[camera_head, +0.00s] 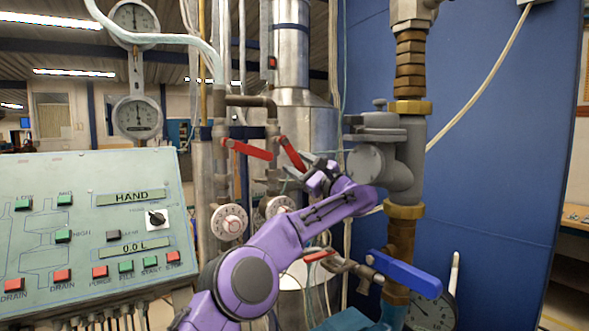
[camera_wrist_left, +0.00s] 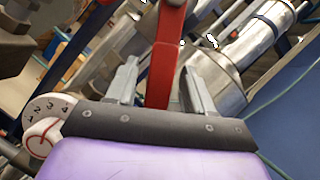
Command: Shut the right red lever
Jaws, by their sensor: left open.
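In the left wrist view a red lever (camera_wrist_left: 167,55) runs between the two open fingers of the gripper (camera_wrist_left: 160,82). I see a gap on both sides of it; its lower end is hidden behind the gripper body. My right gripper is out of view.
A control panel (camera_head: 90,225) stands at the left. White dials (camera_head: 229,222) sit below the levers. A thick grey and brass valve pipe (camera_head: 403,150) and a blue lever (camera_head: 402,271) are at the right. A lower red lever (camera_head: 318,256) lies beneath my wrist.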

